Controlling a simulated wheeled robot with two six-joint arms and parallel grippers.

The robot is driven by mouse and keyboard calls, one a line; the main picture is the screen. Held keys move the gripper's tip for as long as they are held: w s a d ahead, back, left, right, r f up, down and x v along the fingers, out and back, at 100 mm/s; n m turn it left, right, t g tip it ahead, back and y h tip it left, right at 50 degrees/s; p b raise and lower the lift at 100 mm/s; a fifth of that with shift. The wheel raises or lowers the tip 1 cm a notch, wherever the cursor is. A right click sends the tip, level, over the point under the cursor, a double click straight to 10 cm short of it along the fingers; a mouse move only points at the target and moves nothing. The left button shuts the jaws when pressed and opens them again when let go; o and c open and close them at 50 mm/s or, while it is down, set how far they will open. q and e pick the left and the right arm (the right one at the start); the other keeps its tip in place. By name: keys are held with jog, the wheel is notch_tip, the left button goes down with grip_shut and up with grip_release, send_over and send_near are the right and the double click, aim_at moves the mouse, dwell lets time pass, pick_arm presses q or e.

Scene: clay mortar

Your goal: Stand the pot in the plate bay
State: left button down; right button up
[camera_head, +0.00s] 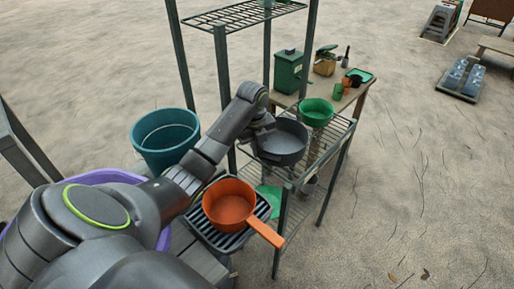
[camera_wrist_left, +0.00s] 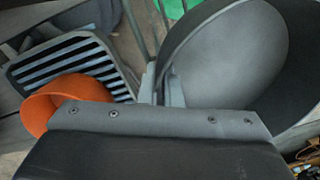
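A dark grey round pot (camera_head: 283,146) is at the shelf, its opening facing up and somewhat tilted. In the left wrist view the grey pot (camera_wrist_left: 225,55) fills the right side. My left gripper (camera_head: 262,140) is at the pot's left rim; in the wrist view its two narrow fingers (camera_wrist_left: 160,85) straddle the rim and look closed on it. An orange saucepan (camera_head: 229,201) with a long handle sits on a dark slatted rack (camera_head: 222,240), which also shows in the wrist view (camera_wrist_left: 65,60). I cannot tell which part is the plate bay. My right gripper is not in view.
A metal wire shelf (camera_head: 344,128) stands around the pot, with uprights close to my arm. A green bowl (camera_head: 316,110) is just behind the pot. A teal bucket (camera_head: 164,140) and purple tub (camera_head: 105,177) are at the left. A green canister (camera_head: 288,72) stands behind.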

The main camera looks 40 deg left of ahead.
pick_arm(q)
jog(key=c, duration=1.6)
grip_release()
jog(key=shift+f, duration=0.1)
jog(key=shift+r, duration=0.55)
notch_tip(320, 180, up, 2)
jog(key=shift+r, duration=0.25)
jog(key=shift+s+a+r+p, duration=0.1)
jog(key=shift+s+r+p, duration=0.1)
jog(key=shift+r+p, duration=2.1)
jog(key=shift+s+a+r+p, duration=0.1)
jog(key=shift+s+r+p, duration=0.05)
jog(key=shift+r+p, duration=2.1)
jog(key=shift+f, duration=0.25)
